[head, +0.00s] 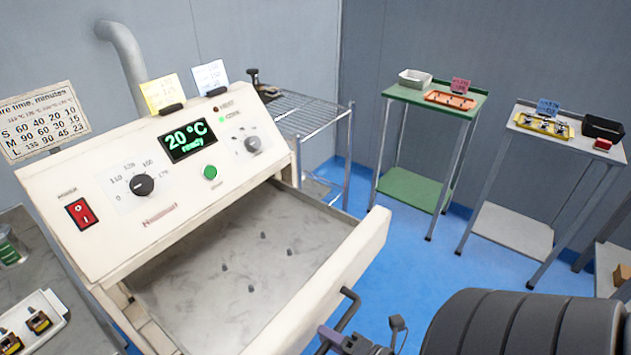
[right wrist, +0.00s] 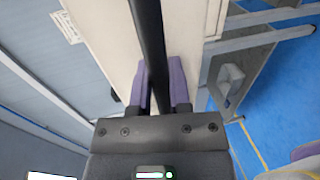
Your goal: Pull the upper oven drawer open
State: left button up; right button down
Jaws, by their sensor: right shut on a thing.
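The cream oven (head: 150,165) stands at the left in the head view, its display reading 20 °C, ready. The upper oven drawer (head: 335,265) is pulled well out below the panel. Its grey floor shows, bare except for several small dark pegs. A black bar handle (head: 347,310) is on the drawer's front. My right gripper (head: 332,335) is at that handle, partly cut off by the lower picture edge. In the right wrist view, its purple fingers (right wrist: 160,75) are shut on the black handle (right wrist: 150,40), one on each side. My left gripper is not in view.
A wire rack (head: 305,115) stands behind the oven. A green table (head: 430,95) and a grey table (head: 560,140) with trays stand along the back wall. Blue floor is free between them and the drawer. A tray with parts (head: 30,325) lies at the lower left.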

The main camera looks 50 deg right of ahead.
jog(key=shift+s, duration=0.35)
jog(key=c, duration=0.6)
grip_release()
jog(key=v, duration=0.9)
jog(key=shift+s+d+r+p, duration=0.1)
jog(key=shift+s+d+p, duration=0.05)
jog(key=shift+s+p, duration=0.25)
